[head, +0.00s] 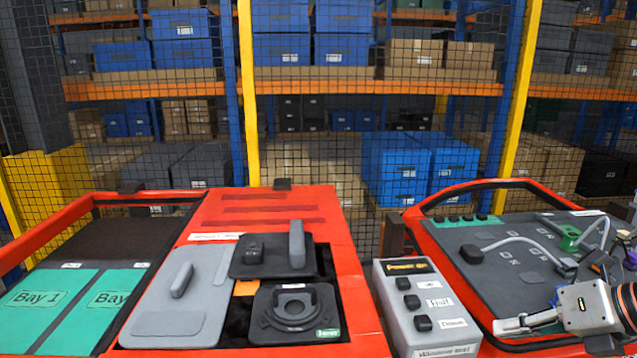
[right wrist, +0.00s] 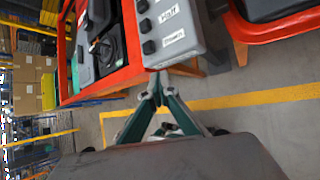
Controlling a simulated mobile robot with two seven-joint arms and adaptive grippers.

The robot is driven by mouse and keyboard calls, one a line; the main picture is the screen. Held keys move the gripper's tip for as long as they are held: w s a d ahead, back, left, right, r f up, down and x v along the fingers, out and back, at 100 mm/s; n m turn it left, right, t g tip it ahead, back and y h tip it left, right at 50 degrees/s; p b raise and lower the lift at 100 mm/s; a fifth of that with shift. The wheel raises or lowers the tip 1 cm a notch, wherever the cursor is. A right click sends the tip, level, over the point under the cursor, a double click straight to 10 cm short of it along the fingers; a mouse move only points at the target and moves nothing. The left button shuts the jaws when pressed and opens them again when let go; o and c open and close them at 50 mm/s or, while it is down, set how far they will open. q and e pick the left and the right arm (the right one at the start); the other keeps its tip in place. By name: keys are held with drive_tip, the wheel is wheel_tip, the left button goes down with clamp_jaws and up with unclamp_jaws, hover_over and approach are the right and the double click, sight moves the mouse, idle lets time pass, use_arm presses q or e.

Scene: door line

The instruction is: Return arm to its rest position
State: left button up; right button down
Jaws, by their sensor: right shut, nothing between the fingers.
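My right gripper (head: 503,326) comes in from the lower right in the head view. It is over the near edge of the right red-framed panel (head: 490,278). Its fingers are together with nothing between them. In the right wrist view the closed fingers (right wrist: 164,74) point toward the grey button box, with floor visible below them. The arm behind it (head: 625,305) is cut off by the picture's right edge. My left gripper is out of the picture.
A grey button box (head: 425,305) stands between the panel and a red station (head: 345,215) with lidded housings. Green bay pads (head: 45,300) lie at left. A mesh fence with yellow posts (head: 247,90) and shelving stands behind. The wrist view shows open floor (right wrist: 270,125).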

drive_tip(key=s+a+f+m+t+y+p, duration=0.1)
drive_tip(key=a+f+m+t+y, duration=0.2)
drive_tip(key=a+m+y, duration=0.95)
wheel_tip(320, 180, down, 16)
drive_tip(key=s+d+m+t+h+p, duration=0.1)
drive_tip(key=d+m+t+h, duration=0.1)
drive_tip(key=m+t+h, duration=0.7)
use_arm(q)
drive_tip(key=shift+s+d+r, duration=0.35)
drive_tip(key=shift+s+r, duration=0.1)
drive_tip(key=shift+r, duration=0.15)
use_arm(e)
drive_tip(key=s+a+f+m+g+h, duration=0.1)
drive_tip(key=s+f+m+g+h, duration=0.6)
drive_tip(key=s+f, duration=0.7)
wheel_tip(320, 180, down, 4)
drive_tip(key=shift+r+m+g, duration=0.1)
drive_tip(key=shift+m+g, duration=0.7)
drive_tip(key=shift+m, duration=0.35)
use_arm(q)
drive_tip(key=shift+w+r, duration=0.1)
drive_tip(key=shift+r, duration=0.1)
use_arm(e)
drive_tip(key=shift+a, duration=0.1)
